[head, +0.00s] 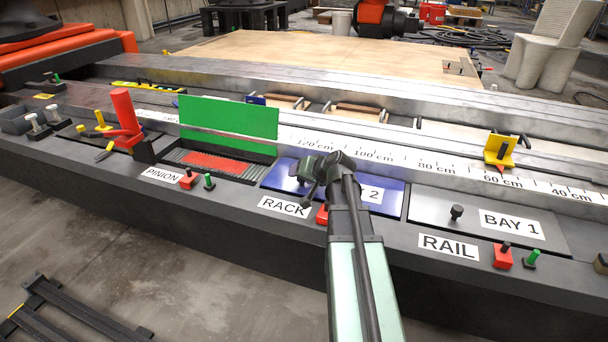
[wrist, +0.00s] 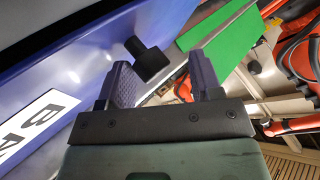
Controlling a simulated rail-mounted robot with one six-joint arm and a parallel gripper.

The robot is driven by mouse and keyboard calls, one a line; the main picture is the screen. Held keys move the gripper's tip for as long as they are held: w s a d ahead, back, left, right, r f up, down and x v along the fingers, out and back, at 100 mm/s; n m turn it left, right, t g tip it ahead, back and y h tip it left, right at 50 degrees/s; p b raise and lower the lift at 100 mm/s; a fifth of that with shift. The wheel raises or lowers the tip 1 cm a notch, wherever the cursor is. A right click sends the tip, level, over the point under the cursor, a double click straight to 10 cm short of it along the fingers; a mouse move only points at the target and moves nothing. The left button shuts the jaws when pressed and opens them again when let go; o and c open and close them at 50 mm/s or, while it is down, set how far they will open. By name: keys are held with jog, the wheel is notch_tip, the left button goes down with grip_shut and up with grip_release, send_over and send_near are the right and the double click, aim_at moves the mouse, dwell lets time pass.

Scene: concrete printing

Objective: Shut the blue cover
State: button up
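The blue cover (head: 283,178) lies flat, as far as I can tell, over the bay labelled with a 2, between the green cover and the grey BAY 1 cover. My gripper (head: 318,174) is over it and hides its middle. In the wrist view, the blue cover (wrist: 70,65) fills the left side, with part of a white label. A black knob (wrist: 150,62) shows between the two fingers of my gripper (wrist: 160,64). The fingers are apart; I cannot tell whether either touches the knob.
The green cover (head: 228,122) stands upright behind an open bay with a red striped inside. The grey BAY 1 cover (head: 440,205) lies flat at the right. A red lever (head: 123,112) stands at the left. Small red and green knobs line the front edge.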

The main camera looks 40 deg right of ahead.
jog(key=shift+d, duration=0.1)
jog(key=shift+r, duration=0.1)
jog(key=a+p+v, duration=0.1)
jog(key=p+v, duration=0.5)
jog(key=v, duration=0.4)
jog(key=shift+s+d, duration=0.3)
jog(key=shift+d, duration=0.15)
jog(key=shift+r, duration=0.2)
